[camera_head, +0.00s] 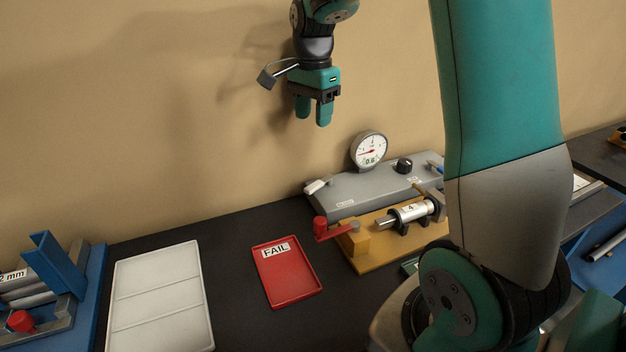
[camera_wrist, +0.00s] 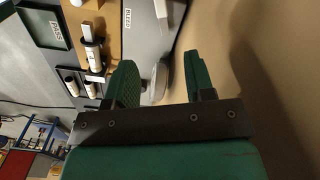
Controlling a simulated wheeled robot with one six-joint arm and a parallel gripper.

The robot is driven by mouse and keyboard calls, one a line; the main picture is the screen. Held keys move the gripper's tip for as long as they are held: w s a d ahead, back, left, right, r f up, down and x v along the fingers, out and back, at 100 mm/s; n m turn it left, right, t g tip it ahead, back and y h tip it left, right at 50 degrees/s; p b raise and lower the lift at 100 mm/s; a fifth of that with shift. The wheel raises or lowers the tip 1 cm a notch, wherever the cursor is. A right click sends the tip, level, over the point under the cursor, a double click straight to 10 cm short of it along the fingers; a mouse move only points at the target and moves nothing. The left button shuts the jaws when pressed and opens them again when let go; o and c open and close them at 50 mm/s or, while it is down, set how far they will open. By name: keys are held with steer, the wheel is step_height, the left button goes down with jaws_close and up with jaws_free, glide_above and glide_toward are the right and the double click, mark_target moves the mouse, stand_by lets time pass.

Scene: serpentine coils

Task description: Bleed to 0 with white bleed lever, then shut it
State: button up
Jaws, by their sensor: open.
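The white bleed lever (camera_head: 317,187) sits at the left end of the grey panel (camera_head: 352,191) in the head view. A white piece, likely this lever, shows at the top of the wrist view (camera_wrist: 161,9), beside a BLEED label. The round gauge (camera_head: 368,149) stands at the panel's back; its red needle points left, and its small display seems to read 0.6. My gripper (camera_head: 313,117) is open and empty, pointing down, high above the panel's left end and apart from the lever. Its fingers also show in the wrist view (camera_wrist: 160,64).
A black knob (camera_head: 404,165) is right of the gauge. In front, a yellow fixture (camera_head: 367,262) holds a metal cylinder (camera_head: 411,211) and a red handle (camera_head: 330,231). A red FAIL tray (camera_head: 289,284) and a white tray (camera_head: 160,298) lie left. The wall is close behind.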

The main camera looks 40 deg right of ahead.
mark_target(313, 186)
step_height(313, 186, down, 17)
steer(key=p, duration=0.3)
steer(key=shift+f, duration=0.2)
steer(key=shift+c, duration=0.5)
jaws_close()
